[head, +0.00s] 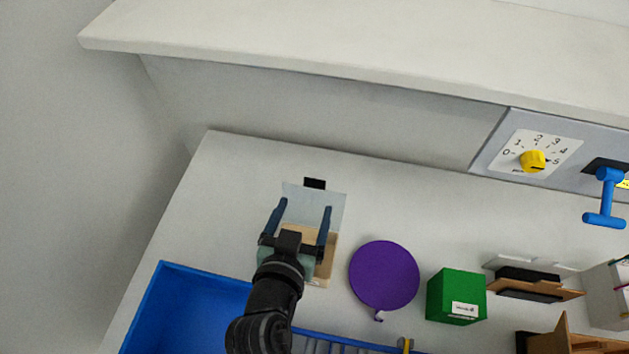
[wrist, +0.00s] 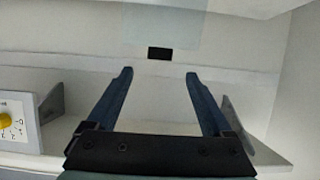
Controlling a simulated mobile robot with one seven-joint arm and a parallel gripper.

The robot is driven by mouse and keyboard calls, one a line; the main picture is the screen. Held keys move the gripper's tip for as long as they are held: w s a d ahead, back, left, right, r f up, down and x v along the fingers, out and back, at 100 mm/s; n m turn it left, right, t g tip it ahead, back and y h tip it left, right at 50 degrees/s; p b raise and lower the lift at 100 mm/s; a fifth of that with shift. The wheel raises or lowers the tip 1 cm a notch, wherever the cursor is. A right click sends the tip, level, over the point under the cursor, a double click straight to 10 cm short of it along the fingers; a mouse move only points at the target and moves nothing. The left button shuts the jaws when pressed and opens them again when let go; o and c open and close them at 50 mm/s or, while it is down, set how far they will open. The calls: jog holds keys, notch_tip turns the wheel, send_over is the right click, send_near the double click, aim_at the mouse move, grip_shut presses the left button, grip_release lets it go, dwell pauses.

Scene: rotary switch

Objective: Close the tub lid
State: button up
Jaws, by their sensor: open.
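The tub (head: 326,262) is a small box with a beige inside, on the counter left of centre, partly hidden by my gripper. Its pale see-through lid (head: 338,207) stands open at the tub's far side, with a black tab (head: 315,183) at its upper edge. The wrist view shows the lid (wrist: 165,22) at the top and the tab (wrist: 160,54) just beyond the fingers. My gripper (head: 304,207) is open and empty, its two fingers spread over the tub and in front of the lid. It also shows in the wrist view (wrist: 158,75). Contact with the lid cannot be told.
A blue bin (head: 190,300) lies at the lower left. A purple disc (head: 384,275) and a green box (head: 456,296) stand right of the tub. A yellow dial (head: 532,161) and a blue handle (head: 604,198) are on the back panel. Counter behind the tub is clear.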

aim_at(314, 183)
jog(key=p+x, duration=0.1)
jog(key=x, duration=0.7)
jog(key=shift+w, duration=0.2)
grip_shut()
jog(key=shift+f, duration=0.1)
